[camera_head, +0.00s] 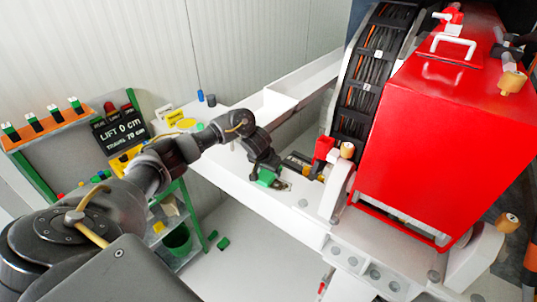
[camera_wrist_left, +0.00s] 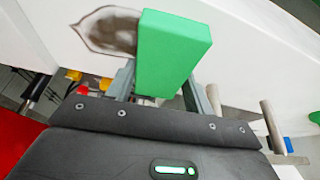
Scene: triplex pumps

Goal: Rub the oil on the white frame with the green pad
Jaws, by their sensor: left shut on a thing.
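The green pad (camera_head: 266,177) is held in my left gripper (camera_head: 264,168), low over the white frame (camera_head: 292,213). In the left wrist view the pad (camera_wrist_left: 174,50) stands out between the two fingers of the gripper (camera_wrist_left: 165,88). The oil (camera_wrist_left: 108,31) is a brown-grey smear inside a dark outline on the white frame (camera_wrist_left: 245,35). The pad hides the right end of the smear. In the head view a bit of the oil (camera_head: 283,186) shows right beside the pad. I cannot tell whether the pad touches the frame. My right gripper is out of view.
A big red pump housing (camera_head: 450,120) and a black cable chain (camera_head: 373,75) stand right of the frame. A red valve part (camera_head: 324,148) sits close to the gripper. A green-edged cart (camera_head: 185,218) with a dark sign (camera_head: 120,128) is at the left.

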